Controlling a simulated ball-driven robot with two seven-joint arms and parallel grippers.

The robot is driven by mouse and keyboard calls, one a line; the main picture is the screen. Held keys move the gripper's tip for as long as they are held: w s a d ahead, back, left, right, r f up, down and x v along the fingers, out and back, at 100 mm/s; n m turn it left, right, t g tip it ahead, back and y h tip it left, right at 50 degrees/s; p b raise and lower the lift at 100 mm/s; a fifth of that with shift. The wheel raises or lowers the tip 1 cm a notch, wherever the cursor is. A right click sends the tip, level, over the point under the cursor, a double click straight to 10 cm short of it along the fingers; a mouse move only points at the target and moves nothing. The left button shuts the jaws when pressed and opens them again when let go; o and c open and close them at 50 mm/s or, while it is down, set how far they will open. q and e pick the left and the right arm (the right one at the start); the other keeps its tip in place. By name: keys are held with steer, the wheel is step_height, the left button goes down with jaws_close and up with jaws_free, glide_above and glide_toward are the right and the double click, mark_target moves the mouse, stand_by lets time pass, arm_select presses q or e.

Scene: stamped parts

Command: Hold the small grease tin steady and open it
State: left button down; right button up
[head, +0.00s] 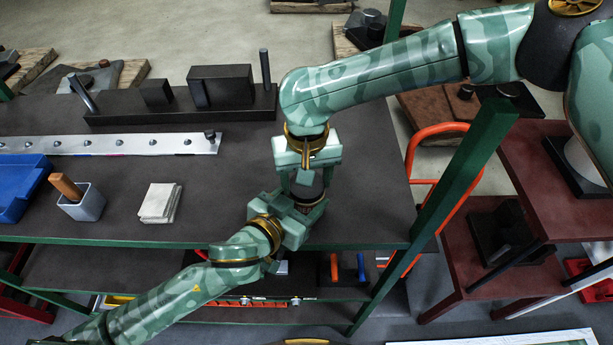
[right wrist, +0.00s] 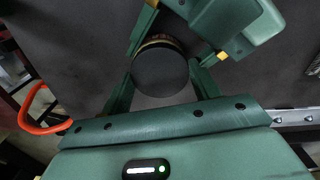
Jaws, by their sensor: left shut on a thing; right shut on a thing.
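The small grease tin (right wrist: 160,72) shows in the right wrist view as a round dark lid with a brownish-gold rim along its far side. My right gripper (right wrist: 161,78) is shut on it from above, one finger on each side of the lid. My left gripper (right wrist: 187,32) reaches in from the upper right of that view, its yellow-tipped fingers at the tin's lower part, and is shut on it. In the head view both grippers meet over the table's right part and mostly hide the tin (head: 307,180). I cannot tell whether the lid is loose.
The dark table (head: 370,190) is clear around the grippers. To the left are a white cloth stack (head: 159,203), a grey cup (head: 85,205) with a wooden handle, a blue bin (head: 20,190) and a metal strip (head: 120,144). A black block fixture (head: 180,108) stands behind.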

steer(key=o, duration=1.1)
steer(key=shift+s, duration=0.1)
